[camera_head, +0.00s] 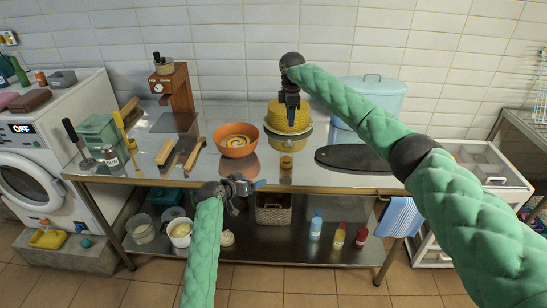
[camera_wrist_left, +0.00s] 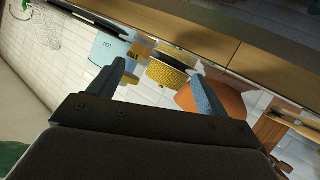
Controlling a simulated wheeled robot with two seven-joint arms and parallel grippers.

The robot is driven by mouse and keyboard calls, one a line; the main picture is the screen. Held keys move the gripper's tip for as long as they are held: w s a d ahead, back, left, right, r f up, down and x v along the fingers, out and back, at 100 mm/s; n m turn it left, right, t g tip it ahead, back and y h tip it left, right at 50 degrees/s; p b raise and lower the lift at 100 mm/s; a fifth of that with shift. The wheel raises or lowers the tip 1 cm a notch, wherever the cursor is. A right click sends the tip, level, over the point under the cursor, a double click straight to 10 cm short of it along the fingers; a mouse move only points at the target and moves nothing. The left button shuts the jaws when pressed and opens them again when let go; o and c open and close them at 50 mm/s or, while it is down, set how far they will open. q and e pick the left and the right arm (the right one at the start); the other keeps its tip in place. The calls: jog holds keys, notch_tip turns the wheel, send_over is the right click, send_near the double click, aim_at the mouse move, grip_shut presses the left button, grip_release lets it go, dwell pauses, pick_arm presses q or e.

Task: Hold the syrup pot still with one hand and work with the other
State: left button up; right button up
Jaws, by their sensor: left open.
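A small amber pot with a label (camera_head: 286,145), which looks like the syrup pot, stands on the steel table in front of a yellow waffle-textured stack (camera_head: 287,117). It also shows in the left wrist view (camera_wrist_left: 141,49), beside the stack. My right gripper (camera_head: 291,101) points down over the stack, behind the pot; whether its fingers are open is unclear. My left gripper (camera_head: 252,184) is open and empty at the table's front edge, left of and nearer than the pot. Its two spread fingers show in the left wrist view (camera_wrist_left: 160,85).
An orange bowl with a yellow swirl (camera_head: 238,138) stands left of the pot. A dark flat oval board (camera_head: 352,159) lies to the right. A light blue lidded box (camera_head: 385,101) stands behind my right arm. Brown utensils (camera_head: 181,152) lie at left. The steel tabletop between them is clear.

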aim_at(286, 155)
pick_arm(q)
jog(key=w+d+r+m, duration=0.1)
jog(key=w+d, duration=0.1)
jog(key=w, duration=0.1)
jog(key=w+d+r+m+g+h, duration=0.1)
jog(key=w+d+m, duration=0.1)
jog(key=w+d, duration=0.1)
jog(key=w+d+r+m+h, duration=0.1)
jog(key=w+d+r+m, duration=0.1)
jog(key=w+d, duration=0.1)
jog(key=shift+w+g, duration=0.4)
jog(key=shift+w, duration=0.15)
jog(key=shift+w+d+f, duration=0.15)
jog(key=shift+w+d, duration=0.25)
jog(key=shift+d, duration=0.1)
jog(key=shift+x, duration=3.25)
jog(key=c, duration=1.1)
